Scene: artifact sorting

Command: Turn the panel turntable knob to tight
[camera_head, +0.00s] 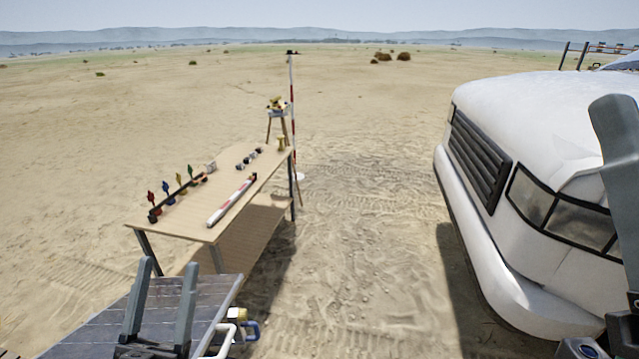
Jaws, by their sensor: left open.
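A dark solar panel (212,289) lies tilted at the lower left of the head view. I cannot tell which of these, if any, is the turntable knob, and no tight marking is readable. My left gripper (169,265) is open in front of the panel, its two grey fingers apart with nothing seen between them. My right gripper (613,150) is cut off by the right edge; one large grey finger shows clearly.
A wooden table (222,220) beyond the panel bears small coloured flags, a red-and-white rod (232,201) and small objects. A striped pole (292,100) and a tripod (277,112) stand behind it. A white vehicle (540,130) fills the right. Sand between is clear.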

